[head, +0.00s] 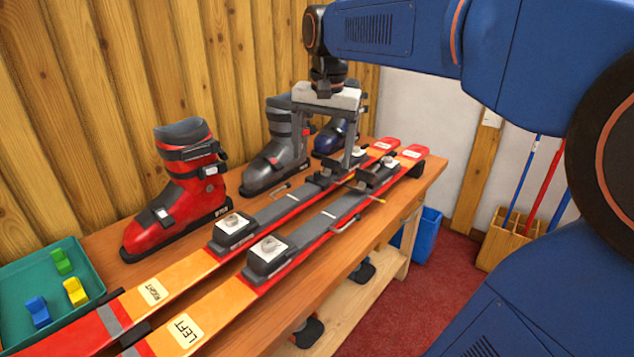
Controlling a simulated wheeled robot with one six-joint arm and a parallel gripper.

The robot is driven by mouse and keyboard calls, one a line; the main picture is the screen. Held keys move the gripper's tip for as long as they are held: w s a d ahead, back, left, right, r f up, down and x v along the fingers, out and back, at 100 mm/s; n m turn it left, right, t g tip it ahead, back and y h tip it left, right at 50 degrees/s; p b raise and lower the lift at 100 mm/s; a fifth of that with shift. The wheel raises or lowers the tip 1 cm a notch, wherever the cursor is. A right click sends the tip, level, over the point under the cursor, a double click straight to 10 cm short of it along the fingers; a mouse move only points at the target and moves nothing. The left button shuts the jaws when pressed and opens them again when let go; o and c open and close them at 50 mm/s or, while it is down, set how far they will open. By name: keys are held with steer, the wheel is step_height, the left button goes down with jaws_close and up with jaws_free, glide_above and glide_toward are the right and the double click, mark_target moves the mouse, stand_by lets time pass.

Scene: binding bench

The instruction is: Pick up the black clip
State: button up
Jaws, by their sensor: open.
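I cannot make out a separate black clip; dark parts of the ski bindings lie below my gripper, and it could be among them or hidden. My gripper (324,160) is open, pointing down over the rear bindings of the skis, with its two grey fingers apart. Nothing shows held between the fingers. The ski marked RIGHT (188,272) and the ski marked LEFT (214,309) lie side by side on the bench. A green tray (92,262) at the left holds a green clip (61,262), a yellow clip (76,292) and a blue clip (37,312).
A red boot (183,190), a grey boot (277,150) and a dark blue boot (334,136) stand behind the skis along the wooden wall. A blue bin (428,233) sits beyond the bench (328,271). A wooden rack (502,240) with poles stands at the right.

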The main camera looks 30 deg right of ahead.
mark_target(317, 171)
steer(key=w+d+r+m+g, duration=0.1)
steer(key=w+d+r+m, duration=0.15)
steer(key=w, duration=0.35)
steer(key=w+d+r+m+g, duration=0.1)
steer(key=w+d+r+m, duration=0.15)
steer(key=w, duration=0.35)
step_height(317, 171, down, 18)
steer(key=shift+d+r, duration=0.1)
steer(key=shift+r, duration=0.05)
steer(key=c, duration=1.1)
steer(key=shift+c, duration=0.2)
steer(key=shift+r, duration=0.15)
step_height(317, 171, up, 16)
stand_by(0.7)
